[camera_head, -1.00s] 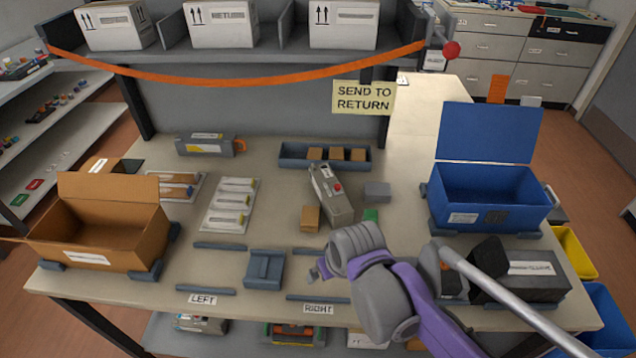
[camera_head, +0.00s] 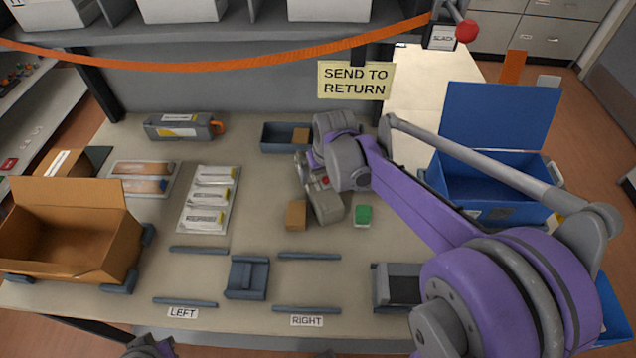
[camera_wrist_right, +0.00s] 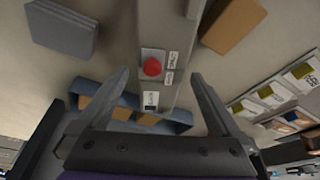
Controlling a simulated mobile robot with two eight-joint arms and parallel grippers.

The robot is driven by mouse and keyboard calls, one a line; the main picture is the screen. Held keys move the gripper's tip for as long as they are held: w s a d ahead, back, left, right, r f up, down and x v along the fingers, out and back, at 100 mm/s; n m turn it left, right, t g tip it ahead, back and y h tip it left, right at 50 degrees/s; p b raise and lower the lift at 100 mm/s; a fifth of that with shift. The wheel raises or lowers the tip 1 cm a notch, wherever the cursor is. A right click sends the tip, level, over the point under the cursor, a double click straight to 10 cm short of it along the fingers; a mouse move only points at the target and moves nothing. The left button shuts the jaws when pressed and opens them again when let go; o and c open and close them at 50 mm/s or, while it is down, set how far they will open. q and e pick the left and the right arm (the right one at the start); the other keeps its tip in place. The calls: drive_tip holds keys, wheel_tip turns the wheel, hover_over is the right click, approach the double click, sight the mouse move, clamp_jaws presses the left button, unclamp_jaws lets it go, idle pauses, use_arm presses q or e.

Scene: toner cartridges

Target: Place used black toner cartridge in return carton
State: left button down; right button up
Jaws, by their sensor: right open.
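A grey device with a red button (camera_head: 326,205), perhaps a cartridge, lies mid-table, partly hidden by my right gripper (camera_head: 308,172). In the right wrist view, the open fingers of my right gripper (camera_wrist_right: 161,76) stand on either side of the grey body (camera_wrist_right: 165,42); I cannot tell if they touch it. A grey cartridge with an orange end and yellow-white label (camera_head: 180,126) lies at the back left. I cannot tell which is the used black one. An open cardboard carton (camera_head: 105,255) stands at left. Only a sliver of my left arm shows at the bottom edge.
A blue lidded bin (camera_head: 480,180) stands at right, behind my right arm. A "SEND TO RETURN" sign (camera_head: 355,80) hangs below the shelf of white boxes (camera_head: 180,8). A small brown box (camera_head: 296,215) and a green block (camera_head: 363,215) flank the grey device.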

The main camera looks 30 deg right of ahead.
sight(318, 184)
drive_tip(key=x, duration=0.6)
drive_tip(key=shift+a+f, duration=0.1)
drive_tip(key=shift+f, duration=0.25)
drive_tip(key=shift+c, duration=0.2)
clamp_jaws()
